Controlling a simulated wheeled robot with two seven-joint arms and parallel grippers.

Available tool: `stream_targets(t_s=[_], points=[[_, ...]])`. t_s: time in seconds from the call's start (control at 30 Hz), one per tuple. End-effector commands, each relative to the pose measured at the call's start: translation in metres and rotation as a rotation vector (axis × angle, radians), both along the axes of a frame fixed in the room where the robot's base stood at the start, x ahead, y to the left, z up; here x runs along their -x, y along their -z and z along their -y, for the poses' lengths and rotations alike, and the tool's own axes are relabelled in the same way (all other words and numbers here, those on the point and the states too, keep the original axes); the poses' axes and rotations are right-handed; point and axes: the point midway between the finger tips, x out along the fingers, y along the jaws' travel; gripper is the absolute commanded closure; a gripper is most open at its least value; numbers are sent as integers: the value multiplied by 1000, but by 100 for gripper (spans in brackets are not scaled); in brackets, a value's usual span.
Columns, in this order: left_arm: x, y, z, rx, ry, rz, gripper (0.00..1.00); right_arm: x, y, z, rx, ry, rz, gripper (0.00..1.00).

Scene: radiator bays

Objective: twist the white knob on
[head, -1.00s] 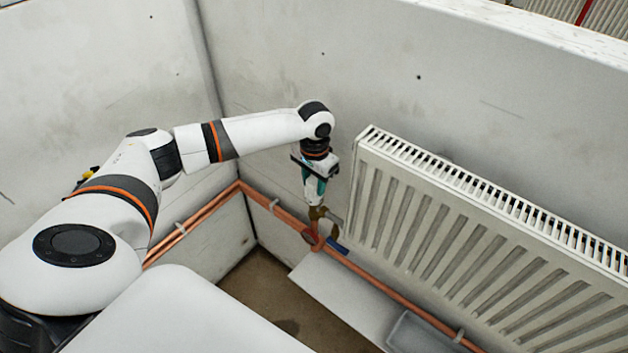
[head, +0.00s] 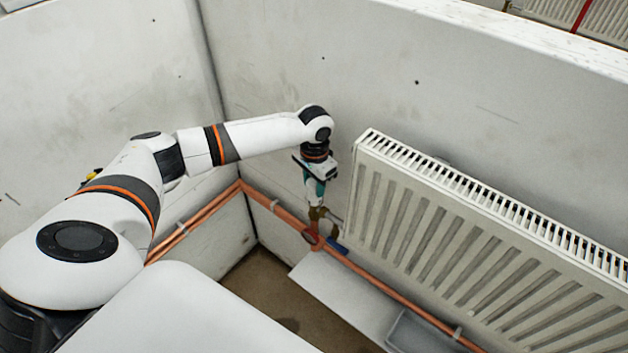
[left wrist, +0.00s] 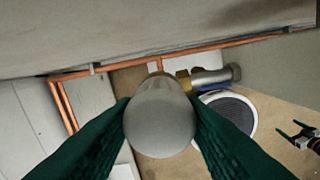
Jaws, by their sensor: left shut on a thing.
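The white knob (left wrist: 160,116) sits between the dark green fingers of my left gripper (left wrist: 160,125), which is shut on it; it fills the middle of the left wrist view. In the head view the left gripper (head: 316,190) points down beside the radiator's left end, just over the brass valve (head: 317,213). The valve's brass and silver body (left wrist: 208,77) also shows past the knob in the left wrist view. The knob hides the spot behind it, so I cannot tell whether it touches the valve. A small green and black part at the right edge of the left wrist view looks like my right gripper (left wrist: 300,136).
The radiator (head: 480,230) hangs close to the right of my left gripper. Copper pipes (head: 385,292) run along the wall's foot. A blue handle (head: 337,244) is beside the valve. A pale panel (head: 335,290) and a grey tray (head: 420,332) lie below.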

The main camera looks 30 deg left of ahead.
Motion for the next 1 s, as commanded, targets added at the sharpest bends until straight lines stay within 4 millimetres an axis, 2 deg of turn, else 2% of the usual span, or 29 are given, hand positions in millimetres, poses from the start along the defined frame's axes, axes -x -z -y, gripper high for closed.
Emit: stream_targets(t_s=[0.03, 0.13, 0.5, 0.63, 0.83, 0.87, 1.0], points=[[4, 0, 1, 0, 78, -13, 87, 0, -9, 0, 0, 0, 0, 14], [4, 0, 1, 0, 244, -14, 87, 0, -17, 0, 0, 0, 0, 14], [6, 4, 1, 1, 831, -16, 87, 0, -32, 0, 0, 0, 0, 14], [6, 6, 1, 1, 925, -17, 87, 0, -32, 0, 0, 0, 0, 14], [7, 7, 1, 2, 935, -19, 87, 0, -32, 0, 1, 0, 0, 14], [7, 7, 1, 2, 934, -19, 59, 0, -32, 1, 1, 0, 0, 14], [5, 5, 1, 0, 932, -15, 37, 0, -32, 1, 1, -1, -1, 14]])
